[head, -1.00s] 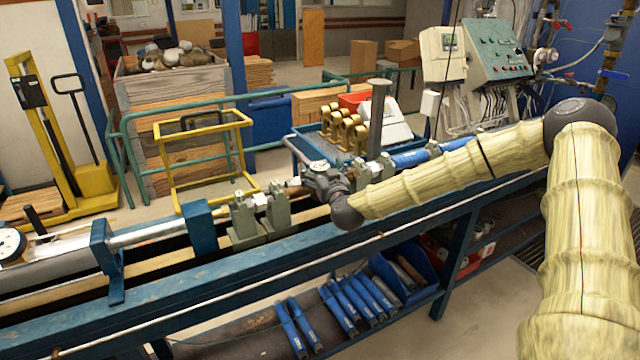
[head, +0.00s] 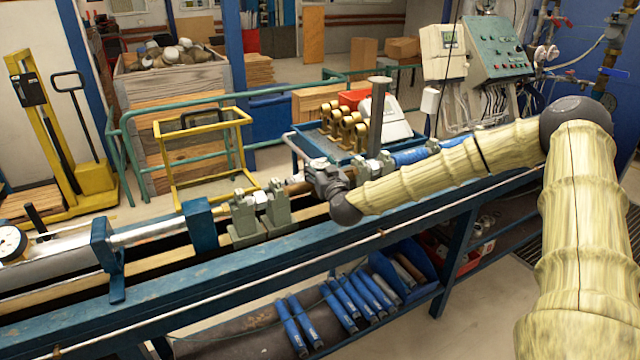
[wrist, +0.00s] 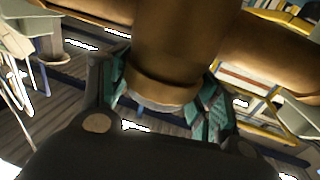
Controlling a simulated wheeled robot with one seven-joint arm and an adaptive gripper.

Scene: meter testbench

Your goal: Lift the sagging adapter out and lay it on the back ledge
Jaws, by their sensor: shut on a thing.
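My gripper (head: 318,180) is over the bench line, just right of the grey clamp blocks (head: 262,212). In the wrist view its teal finger pads (wrist: 208,115) press on both sides of a brown, brass-like piece, which I take to be the adapter (wrist: 168,50). It has a thick round body with a collar and an arm out to each side. In the head view only a short brown stretch of the adapter (head: 298,187) shows left of my gripper; the rest is hidden. I cannot tell whether it is clear of its seat. The back ledge cannot be told apart clearly.
A blue tray (head: 300,147) with several brass meters (head: 343,127) stands behind the line, with a grey post (head: 377,115) near my gripper. A blue pipe (head: 412,157) continues right. A yellow frame (head: 205,150) stands behind left. Blue tubes (head: 345,297) lie on the lower shelf.

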